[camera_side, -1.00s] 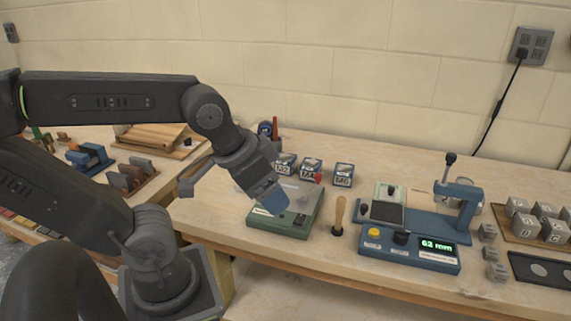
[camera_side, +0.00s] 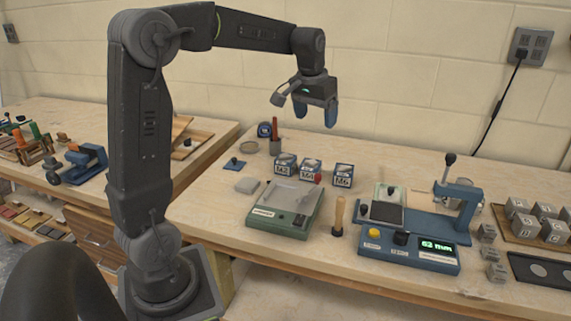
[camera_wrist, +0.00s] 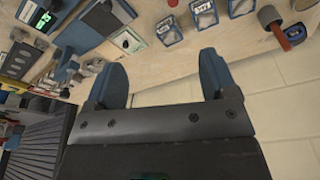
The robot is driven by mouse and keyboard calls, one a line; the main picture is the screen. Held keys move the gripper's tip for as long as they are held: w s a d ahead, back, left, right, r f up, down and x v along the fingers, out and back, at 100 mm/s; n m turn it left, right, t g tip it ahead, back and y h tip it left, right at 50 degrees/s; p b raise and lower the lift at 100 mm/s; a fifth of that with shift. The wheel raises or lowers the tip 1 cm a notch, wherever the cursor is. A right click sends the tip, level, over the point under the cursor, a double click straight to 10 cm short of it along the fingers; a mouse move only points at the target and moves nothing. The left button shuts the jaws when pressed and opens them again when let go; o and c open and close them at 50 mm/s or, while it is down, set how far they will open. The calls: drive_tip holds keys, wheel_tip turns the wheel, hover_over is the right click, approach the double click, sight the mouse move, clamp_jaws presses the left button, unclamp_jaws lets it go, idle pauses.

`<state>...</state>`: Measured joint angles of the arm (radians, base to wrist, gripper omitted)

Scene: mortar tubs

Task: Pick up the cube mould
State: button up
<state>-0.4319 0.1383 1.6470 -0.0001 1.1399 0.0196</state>
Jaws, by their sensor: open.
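My gripper (camera_side: 314,113) is high above the back of the bench in the side view, with its blue fingers apart and nothing between them. It also shows open in the wrist view (camera_wrist: 162,78). I cannot tell for certain which thing is the cube mould. A blue block-like fixture (camera_side: 86,162) is on the left bench, far from my gripper. Grey numbered cubes (camera_side: 524,210) are at the far right. Three labelled tubs, M2 (camera_side: 285,163), M4 (camera_side: 311,169) and M6 (camera_side: 343,175), stand below my gripper.
A green scale (camera_side: 283,212), a wooden-handled tool (camera_side: 339,215) and a blue tester (camera_side: 410,250) reading 62 mm occupy the bench front. A cup with a red-handled tool (camera_side: 275,140) stands at the back. Some bench behind the M6 tub is clear.

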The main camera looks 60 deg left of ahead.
drive_tip(key=w+a+f+n+g, duration=0.1)
drive_tip(key=w+a+f, duration=0.15)
drive_tip(key=a, duration=0.45)
drive_tip(key=w+a+f+n, duration=0.1)
drive_tip(key=w+a+f, duration=0.1)
drive_tip(key=a+f, duration=0.35)
drive_tip(key=n+g+h, duration=0.1)
drive_tip(key=n, duration=0.1)
approach(286, 158)
wheel_tip(286, 158, down, 7)
drive_tip(key=shift+w+r, duration=0.1)
drive_tip(key=shift+w, duration=0.1)
drive_tip(key=shift+s+f, duration=0.15)
drive_tip(key=shift+f, duration=1.2)
drive_tip(key=shift+s+f, duration=0.1)
drive_tip(key=shift+f, duration=1.25)
drive_tip(key=shift+c, duration=0.4)
drive_tip(key=c, duration=0.7)
drive_tip(key=shift+r, duration=0.1)
drive_tip(key=shift+c, duration=0.7)
